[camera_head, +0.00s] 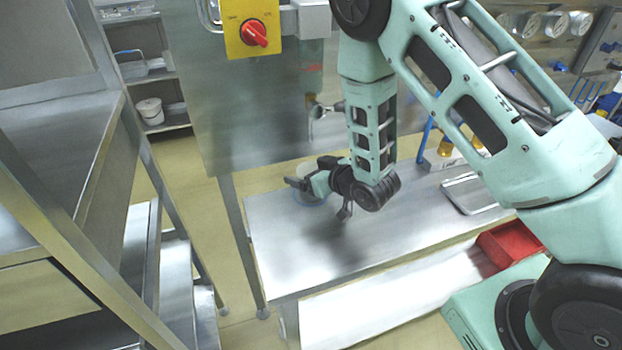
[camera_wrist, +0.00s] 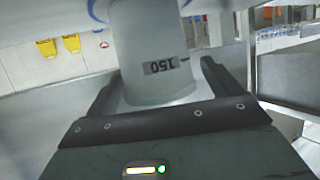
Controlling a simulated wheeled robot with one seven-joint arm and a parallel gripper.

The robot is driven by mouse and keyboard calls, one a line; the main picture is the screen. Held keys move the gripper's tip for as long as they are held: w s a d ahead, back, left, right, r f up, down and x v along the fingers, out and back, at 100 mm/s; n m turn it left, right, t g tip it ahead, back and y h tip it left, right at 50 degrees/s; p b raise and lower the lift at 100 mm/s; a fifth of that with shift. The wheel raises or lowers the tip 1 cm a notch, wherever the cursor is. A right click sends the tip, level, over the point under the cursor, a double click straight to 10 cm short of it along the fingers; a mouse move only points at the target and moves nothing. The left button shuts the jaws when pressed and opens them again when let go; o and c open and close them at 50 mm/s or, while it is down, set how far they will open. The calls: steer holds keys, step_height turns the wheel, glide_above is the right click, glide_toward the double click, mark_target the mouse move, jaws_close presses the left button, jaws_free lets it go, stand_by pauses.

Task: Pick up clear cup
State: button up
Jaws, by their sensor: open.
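A blue edge shows at the top of that view. In the head view the pale cup (camera_head: 309,199) is near the back left of the metal table (camera_head: 300,245), mostly hidden behind my gripper (camera_head: 301,184).
A metal panel with a yellow and red switch (camera_head: 252,30) rises behind the table. Metal shelving (camera_head: 60,200) stands at left. The table's front left is clear.

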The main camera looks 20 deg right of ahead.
steer(key=shift+w+a+f, duration=0.2)
steer(key=shift+w+f, duration=0.1)
steer(key=shift+w, duration=0.25)
steer(key=c, duration=1.1)
steer(key=shift+r, duration=0.1)
steer(key=shift+c, duration=0.2)
